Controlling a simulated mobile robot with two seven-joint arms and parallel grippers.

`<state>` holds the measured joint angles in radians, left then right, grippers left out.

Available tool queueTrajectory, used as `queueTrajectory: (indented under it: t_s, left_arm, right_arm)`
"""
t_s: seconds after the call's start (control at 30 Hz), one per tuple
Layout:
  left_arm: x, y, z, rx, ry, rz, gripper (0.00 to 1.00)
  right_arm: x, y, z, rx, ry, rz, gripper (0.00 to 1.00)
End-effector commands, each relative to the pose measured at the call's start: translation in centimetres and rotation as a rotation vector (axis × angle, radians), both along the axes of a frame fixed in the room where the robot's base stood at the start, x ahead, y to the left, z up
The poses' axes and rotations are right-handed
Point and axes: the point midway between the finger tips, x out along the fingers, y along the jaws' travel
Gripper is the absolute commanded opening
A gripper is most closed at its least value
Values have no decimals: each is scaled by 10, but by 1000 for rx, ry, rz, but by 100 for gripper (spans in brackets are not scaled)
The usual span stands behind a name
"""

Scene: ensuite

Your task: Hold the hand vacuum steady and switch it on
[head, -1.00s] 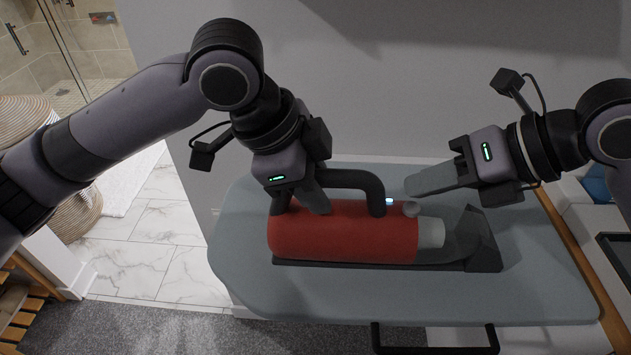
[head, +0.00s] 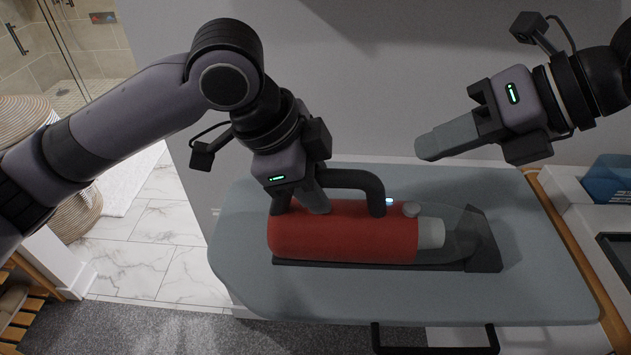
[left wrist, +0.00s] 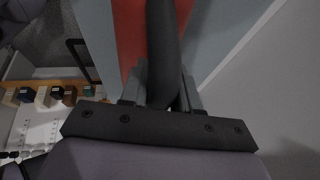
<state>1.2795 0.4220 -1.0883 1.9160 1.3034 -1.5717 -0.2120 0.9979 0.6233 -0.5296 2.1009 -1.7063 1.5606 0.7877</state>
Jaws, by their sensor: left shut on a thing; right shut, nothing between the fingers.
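The red hand vacuum (head: 340,235) lies on the grey ironing-board-like surface (head: 400,305), in a dark base. Its clear nozzle points right. A grey knob (head: 411,209) is on its top near the front, and a small light (head: 389,201) glows bluish white beside the handle. My left gripper (head: 300,203) is shut on the vacuum's dark handle (head: 350,179) at its rear part; the handle also runs between the fingers in the left wrist view (left wrist: 163,50). My right gripper (head: 425,148) is shut and empty, raised above and behind the nozzle, apart from the vacuum.
A dark bar handle (head: 435,338) shows below the surface's front edge. A white counter with a blue item (head: 608,180) stands at the right. A wall runs behind. Woven baskets (head: 25,125) stand on the left. The surface is clear in front of the vacuum.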

Motion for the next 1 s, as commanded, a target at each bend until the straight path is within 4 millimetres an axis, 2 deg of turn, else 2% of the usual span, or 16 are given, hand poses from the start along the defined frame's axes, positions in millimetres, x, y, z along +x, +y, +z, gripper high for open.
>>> queueTrajectory:
  t_s: [0.2,0.23,0.3,0.67,0.83,1.0]
  left_arm:
    - [0,0,2,-3,-3,1,0]
    - [0,0,2,-3,-3,1,40]
    - [0,0,2,-3,-3,0,61]
    - [0,1,3,-1,-1,0,61]
    - [-4,8,21,-1,-4,0,61]
    - [-10,21,51,-1,-5,1,61]
  right_arm:
    - [0,0,0,0,0,0,0]
    - [0,0,0,0,0,0,0]
    - [0,0,0,0,0,0,0]
    - [0,0,0,0,0,0,0]
    - [0,0,0,0,0,0,0]
    - [0,0,0,0,0,0,0]
